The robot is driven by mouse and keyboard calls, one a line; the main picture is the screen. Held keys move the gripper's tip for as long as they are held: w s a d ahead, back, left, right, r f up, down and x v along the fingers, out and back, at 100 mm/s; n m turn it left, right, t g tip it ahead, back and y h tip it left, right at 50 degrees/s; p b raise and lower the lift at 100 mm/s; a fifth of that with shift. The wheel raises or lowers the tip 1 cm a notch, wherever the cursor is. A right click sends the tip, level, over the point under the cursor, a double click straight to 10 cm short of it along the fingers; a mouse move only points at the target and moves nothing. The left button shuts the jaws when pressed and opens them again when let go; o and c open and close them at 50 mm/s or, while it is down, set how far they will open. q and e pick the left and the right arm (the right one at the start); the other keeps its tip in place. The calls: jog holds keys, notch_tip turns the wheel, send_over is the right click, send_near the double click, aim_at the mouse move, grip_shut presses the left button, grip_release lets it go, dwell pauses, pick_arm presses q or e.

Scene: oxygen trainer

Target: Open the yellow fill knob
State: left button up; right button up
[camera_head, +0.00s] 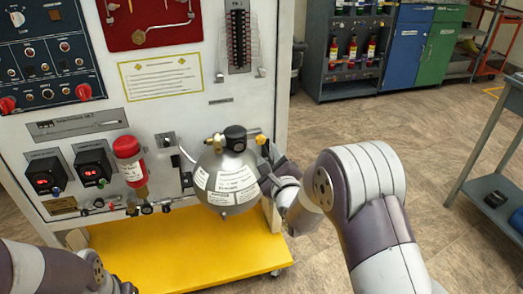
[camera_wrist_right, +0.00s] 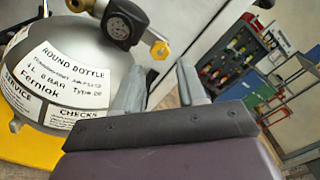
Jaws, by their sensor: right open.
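The yellow fill knob (camera_head: 261,139) sticks out to the right from the valve on top of the round grey bottle (camera_head: 228,180). In the right wrist view the knob (camera_wrist_right: 160,50) sits right of a black-rimmed gauge, above the bottle (camera_wrist_right: 60,65). My right gripper (camera_head: 270,168) is beside the bottle's right side, partly hidden by my wrist. In the wrist view its two fingers (camera_wrist_right: 160,85) are apart with nothing between them, and the knob shows just beyond them, apart from them.
The white trainer panel (camera_head: 160,110) stands behind the bottle, with a red cylinder (camera_head: 130,160) to its left. A yellow base shelf (camera_head: 180,255) lies below. A grey bench (camera_head: 490,180) stands far right. The floor between is clear.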

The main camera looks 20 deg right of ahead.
aim_at(261, 141)
jog(key=w+b, duration=0.1)
jog(key=w, duration=0.6)
jog(key=shift+a, duration=0.15)
grip_shut()
